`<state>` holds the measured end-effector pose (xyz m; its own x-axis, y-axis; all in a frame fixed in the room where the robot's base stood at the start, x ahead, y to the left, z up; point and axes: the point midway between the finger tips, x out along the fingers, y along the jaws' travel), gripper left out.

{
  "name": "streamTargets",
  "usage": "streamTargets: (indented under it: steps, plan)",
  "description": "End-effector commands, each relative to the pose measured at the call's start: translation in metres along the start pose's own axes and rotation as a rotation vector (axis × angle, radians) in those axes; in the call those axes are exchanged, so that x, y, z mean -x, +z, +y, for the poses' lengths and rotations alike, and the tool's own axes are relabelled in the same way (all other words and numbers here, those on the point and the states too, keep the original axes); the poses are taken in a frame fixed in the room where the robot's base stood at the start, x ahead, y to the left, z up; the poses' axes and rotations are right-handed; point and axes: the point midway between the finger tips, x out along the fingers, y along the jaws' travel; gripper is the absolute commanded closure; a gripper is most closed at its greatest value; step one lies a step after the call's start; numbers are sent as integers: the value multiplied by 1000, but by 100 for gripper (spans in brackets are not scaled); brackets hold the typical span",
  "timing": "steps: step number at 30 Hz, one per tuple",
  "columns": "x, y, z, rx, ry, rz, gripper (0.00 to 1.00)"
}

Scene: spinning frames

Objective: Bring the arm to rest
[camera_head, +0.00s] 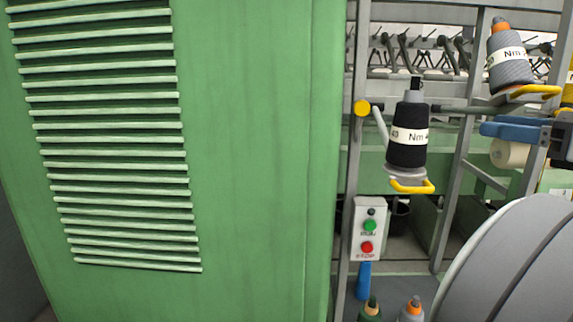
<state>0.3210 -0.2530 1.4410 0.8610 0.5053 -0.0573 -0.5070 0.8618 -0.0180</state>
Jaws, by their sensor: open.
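My gripper (488,126) shows at the right edge, with blue fingers pointing left from a dark body that the frame cuts off. The fingers are seen nearly side-on, and nothing shows between them; it is open. It is to the right of a black yarn cone (407,140) and below a grey yarn cone (510,62), apart from the black one in the picture. A large grey rounded shape (515,265) fills the lower right corner and is probably part of my arm.
A green cabinet (255,150) with louvres fills the left. Yellow-handled holders carry the cones on the grey machine frame (354,120). A control box (368,229) has green and red buttons. Two cone tips (371,308) show at the bottom; a cream cone (508,154) sits behind my gripper.

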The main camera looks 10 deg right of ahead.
Motion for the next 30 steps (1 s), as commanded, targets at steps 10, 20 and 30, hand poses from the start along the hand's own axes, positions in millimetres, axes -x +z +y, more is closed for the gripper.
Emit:
streamTargets:
  steps: [10,20,30]
  plan:
    - [-65,-56,25,134,94,187,39]
    - [-139,-168,105,548,402,519,39]
    - [-144,-293,200,1376,1026,729,39]
